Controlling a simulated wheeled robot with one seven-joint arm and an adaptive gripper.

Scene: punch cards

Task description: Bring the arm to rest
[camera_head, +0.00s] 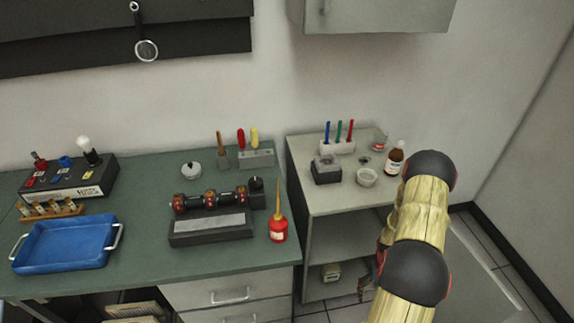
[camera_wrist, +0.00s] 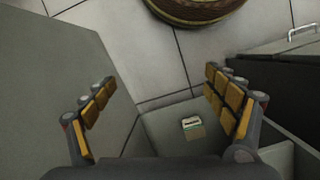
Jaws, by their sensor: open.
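My arm (camera_head: 421,215) reaches in from the lower right of the head view, in front of the right side of the grey cabinet. My gripper shows in the wrist view (camera_wrist: 165,105), with its two padded fingers spread wide apart and nothing between them. In the head view only a small part of the gripper shows beside my arm, low in front of the cabinet; the rest is hidden behind the arm. The gripper hangs clear of the green bench top (camera_head: 140,275).
A grey cabinet (camera_head: 330,205) holds a brown bottle (camera_head: 395,159), a pen holder (camera_head: 337,147) and small pots. A small box (camera_head: 331,272) lies inside it and shows in the wrist view (camera_wrist: 191,124). The bench carries a blue tray (camera_head: 65,245) and a red oil can (camera_head: 278,230).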

